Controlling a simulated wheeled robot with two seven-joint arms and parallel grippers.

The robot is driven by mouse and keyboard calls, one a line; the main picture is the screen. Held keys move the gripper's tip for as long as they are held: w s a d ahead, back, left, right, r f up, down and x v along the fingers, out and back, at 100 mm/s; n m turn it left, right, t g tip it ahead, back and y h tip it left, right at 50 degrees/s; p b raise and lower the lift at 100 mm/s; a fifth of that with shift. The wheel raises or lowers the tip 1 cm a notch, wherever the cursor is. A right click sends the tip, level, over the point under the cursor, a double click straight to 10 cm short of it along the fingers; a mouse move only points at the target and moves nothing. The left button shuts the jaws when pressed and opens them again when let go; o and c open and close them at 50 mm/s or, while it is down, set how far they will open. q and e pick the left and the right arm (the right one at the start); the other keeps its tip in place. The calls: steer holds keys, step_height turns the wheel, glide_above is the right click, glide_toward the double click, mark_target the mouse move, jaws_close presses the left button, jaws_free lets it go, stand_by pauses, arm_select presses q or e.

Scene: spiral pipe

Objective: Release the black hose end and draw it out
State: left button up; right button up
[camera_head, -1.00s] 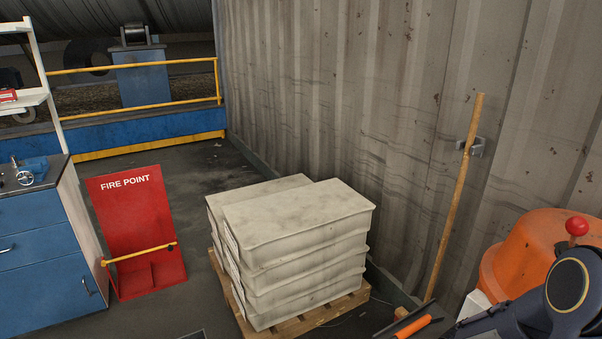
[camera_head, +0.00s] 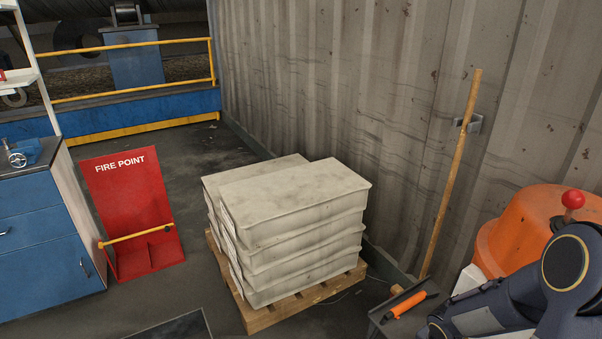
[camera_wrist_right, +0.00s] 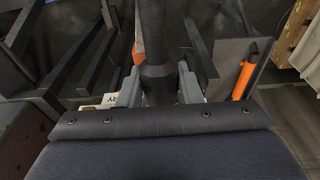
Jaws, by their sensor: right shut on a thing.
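In the right wrist view, a black hose end (camera_wrist_right: 154,45) stands upright between the two grey fingers of my right gripper (camera_wrist_right: 159,87). The fingers are shut on it, one on each side. Its lower end is hidden behind the dark edge of my wrist, and what it is joined to at the top is cut off by the frame. In the head view my right arm shows at the bottom right, but its gripper and the hose are out of sight. My left gripper is in neither view.
An orange-handled tool (camera_head: 408,305) lies on a dark tray (camera_head: 376,318), close to the right of my gripper in the wrist view. Dark bars (camera_wrist_right: 85,60) stand to its left.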

steer(key=shift+s+a+b, duration=0.5)
steer(key=shift+a+b, duration=0.2)
steer(key=shift+a, duration=0.2)
steer(key=shift+s+a+b, duration=0.45)
steer(key=shift+a+b, duration=0.2)
steer(key=shift+a, duration=0.2)
steer(key=shift+w+r, duration=0.1)
